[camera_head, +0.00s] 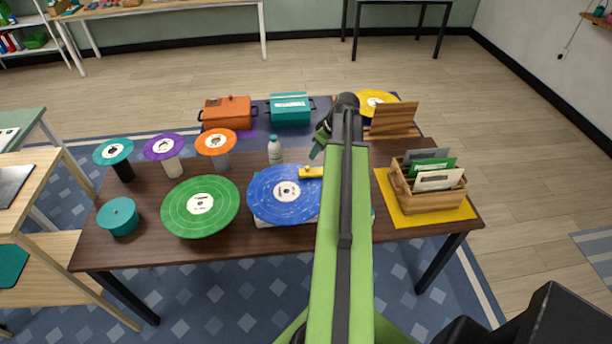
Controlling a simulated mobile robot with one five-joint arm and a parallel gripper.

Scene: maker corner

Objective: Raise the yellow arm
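The yellow arm (309,172) is a short bar at the upper right edge of the blue record (278,205). It looks level, but I cannot tell whether it touches the record. The record lies on a pale base (264,223), mostly hidden by the record and my green arm. My gripper (316,152) points down and left, and in the picture it is just above the yellow arm. Its fingers are too small to tell whether they are open or shut. My arm covers the area right of the yellow arm.
A white bottle (275,151) stands left of my gripper. A green record (200,206) is left of the blue one. Orange (228,112) and teal (290,109) boxes stand behind. A wooden crate (446,195) of sleeves is on the right.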

